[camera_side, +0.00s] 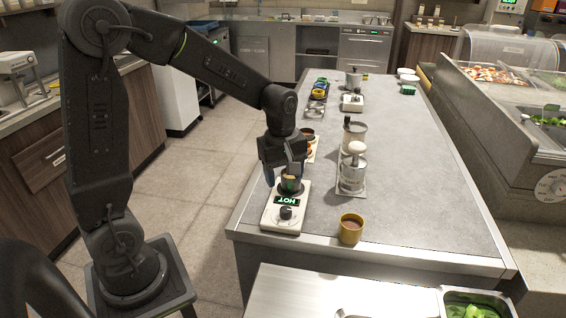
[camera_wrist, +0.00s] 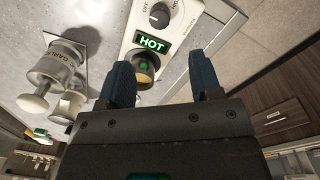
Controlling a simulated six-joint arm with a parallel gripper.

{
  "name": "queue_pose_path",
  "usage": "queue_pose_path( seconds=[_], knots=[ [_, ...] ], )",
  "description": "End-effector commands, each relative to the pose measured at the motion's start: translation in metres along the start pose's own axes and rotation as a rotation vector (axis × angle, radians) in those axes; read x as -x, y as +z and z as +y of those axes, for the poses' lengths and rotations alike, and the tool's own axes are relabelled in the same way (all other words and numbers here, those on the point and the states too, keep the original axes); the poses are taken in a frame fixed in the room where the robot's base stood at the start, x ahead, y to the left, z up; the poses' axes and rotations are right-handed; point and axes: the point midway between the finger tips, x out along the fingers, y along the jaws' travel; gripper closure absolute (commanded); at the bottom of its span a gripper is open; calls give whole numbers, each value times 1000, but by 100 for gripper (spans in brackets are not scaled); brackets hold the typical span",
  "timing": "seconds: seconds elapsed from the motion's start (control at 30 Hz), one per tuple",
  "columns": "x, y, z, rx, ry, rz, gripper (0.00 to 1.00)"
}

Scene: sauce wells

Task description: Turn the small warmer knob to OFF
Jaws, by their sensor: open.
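The small warmer (camera_side: 278,222) is a white unit near the front left of the grey counter, and it also shows at the top of the wrist view (camera_wrist: 184,24). Its green display reads HOT (camera_side: 287,200). The black knob (camera_side: 286,212) sits beside the display, and in the wrist view the knob (camera_wrist: 159,16) is at the top. A small cup (camera_side: 291,184) with a yellowish rim stands on the warmer's plate. My gripper (camera_side: 281,176) is over the cup end of the warmer, apart from the knob. Its blue fingers (camera_wrist: 164,85) are spread with nothing held between them.
A mustard cup (camera_side: 351,228) of brown liquid stands right of the warmer. A pump jar (camera_side: 352,171) and another container (camera_side: 354,136) stand behind it. More items line the counter's far end. The counter's right side (camera_side: 430,190) is clear.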

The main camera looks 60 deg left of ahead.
Motion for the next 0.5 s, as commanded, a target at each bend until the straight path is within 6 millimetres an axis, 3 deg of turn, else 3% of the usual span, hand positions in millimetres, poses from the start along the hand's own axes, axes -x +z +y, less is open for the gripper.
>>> queue_pose_path(
  seconds=[0.2,0.5],
  knots=[
    [27,0,0,1,1,1,41],
    [32,0,0,1,-1,-1,41]
  ],
)
